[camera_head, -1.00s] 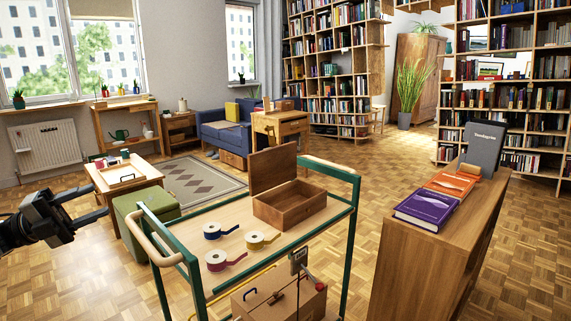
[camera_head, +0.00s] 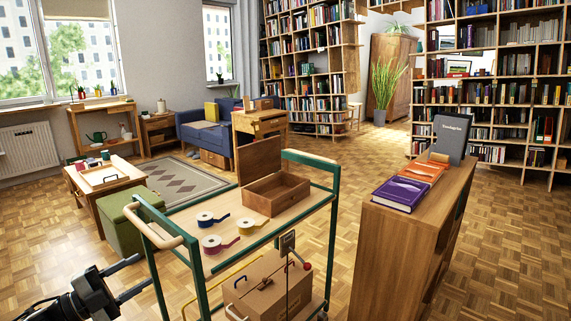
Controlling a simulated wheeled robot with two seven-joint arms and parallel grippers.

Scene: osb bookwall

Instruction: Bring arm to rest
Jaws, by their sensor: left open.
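My left gripper (camera_head: 132,278) is at the bottom left of the head view, left of the green-framed trolley (camera_head: 333,205). Its two dark fingers are spread apart with nothing between them. It is low, near the trolley's left side and in front of the green stool. Most of my left arm is cut off by the lower edge of the picture. My right gripper does not show.
A cardboard box (camera_head: 268,288) sits below. A wooden cabinet (camera_head: 405,235) with books stands right. A green stool (camera_head: 125,225) is left.

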